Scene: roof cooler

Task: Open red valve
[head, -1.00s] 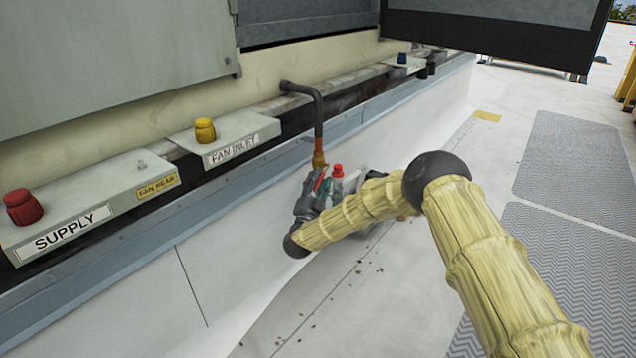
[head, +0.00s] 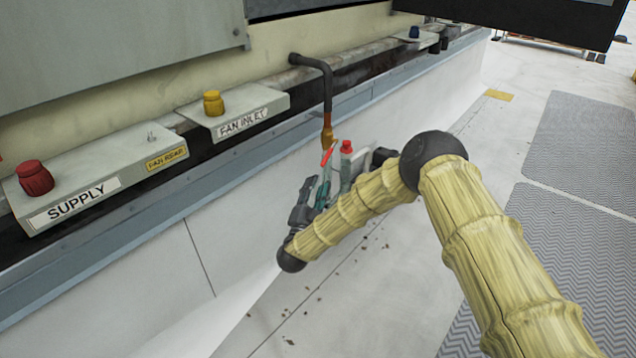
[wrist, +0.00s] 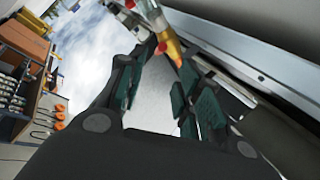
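The red valve handle (head: 328,155) is a thin, tilted lever below the orange end of the bent pipe (head: 327,132). A red cap (head: 347,147) stands just right of it on a greenish fitting. My gripper (head: 318,192) is at the near side of this fitting, partly hidden by my arm. In the wrist view my gripper (wrist: 158,98) is open, its dark green pads apart with nothing clearly between them. Red and orange-yellow parts (wrist: 170,48) show beyond the fingertips. I cannot tell whether a finger touches the lever.
A ledge wall runs along the left. On it are a red knob (head: 35,178) by the SUPPLY label and a yellow knob (head: 213,103) by FAN INLET. Grey mats (head: 580,150) lie on the open floor at right. A dark panel (head: 520,20) overhangs at top right.

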